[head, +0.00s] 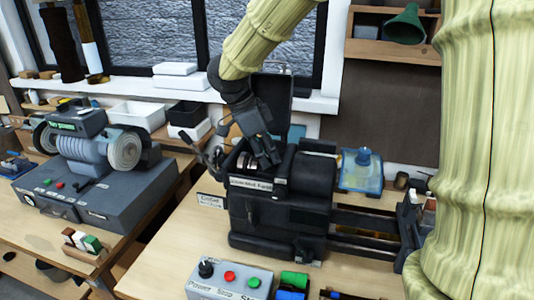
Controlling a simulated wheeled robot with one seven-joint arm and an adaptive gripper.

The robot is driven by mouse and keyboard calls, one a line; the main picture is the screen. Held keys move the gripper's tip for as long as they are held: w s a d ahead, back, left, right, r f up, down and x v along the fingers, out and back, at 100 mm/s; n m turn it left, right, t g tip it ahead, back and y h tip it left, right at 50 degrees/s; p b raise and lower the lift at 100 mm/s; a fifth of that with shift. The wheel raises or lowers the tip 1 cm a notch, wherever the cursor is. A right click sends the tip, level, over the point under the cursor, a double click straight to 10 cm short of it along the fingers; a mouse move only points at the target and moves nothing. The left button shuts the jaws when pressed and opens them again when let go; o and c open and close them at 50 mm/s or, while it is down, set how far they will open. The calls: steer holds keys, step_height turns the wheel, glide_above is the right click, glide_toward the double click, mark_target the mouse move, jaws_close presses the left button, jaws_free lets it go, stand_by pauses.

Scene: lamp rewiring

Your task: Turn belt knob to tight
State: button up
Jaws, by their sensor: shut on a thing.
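The dark lathe headstock (275,215) stands on the right-hand bench with its lid (290,95) raised. Stepped metal pulleys (246,163) show in its open top. My gripper (270,155) reaches down from above into this opening, just right of the pulleys. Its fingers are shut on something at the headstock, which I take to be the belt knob. The knob itself is hidden by the fingers, so its setting cannot be read. A white label (251,184) is on the headstock front; its text is too small to read surely.
A grey control box (230,281) with red and green buttons stands in front of the lathe. Lathe rails (365,222) run to the right. A blue container (361,172) stands behind them. A grinder (90,145) is on the left bench. Part of my arm covers the right side.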

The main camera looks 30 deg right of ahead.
steer(key=shift+p, duration=0.4)
steer(key=m+g+p, duration=0.1)
steer(key=m+p, duration=0.2)
steer(key=shift+r+y, duration=0.1)
steer(key=shift+y, duration=0.2)
steer(key=shift+f+m+g+y+p, duration=0.1)
steer(key=shift+m+g+y+p, duration=0.25)
steer(key=shift+m+p, duration=0.75)
steer(key=shift+f+m+g+y+p, duration=0.1)
steer(key=shift+m+g+y+p, duration=0.25)
steer(key=shift+m+p, duration=0.7)
steer(key=shift+m, duration=0.35)
steer(key=o, duration=1)
steer(key=shift+d, duration=0.1)
steer(key=v, duration=1.2)
steer(key=shift+d, duration=0.1)
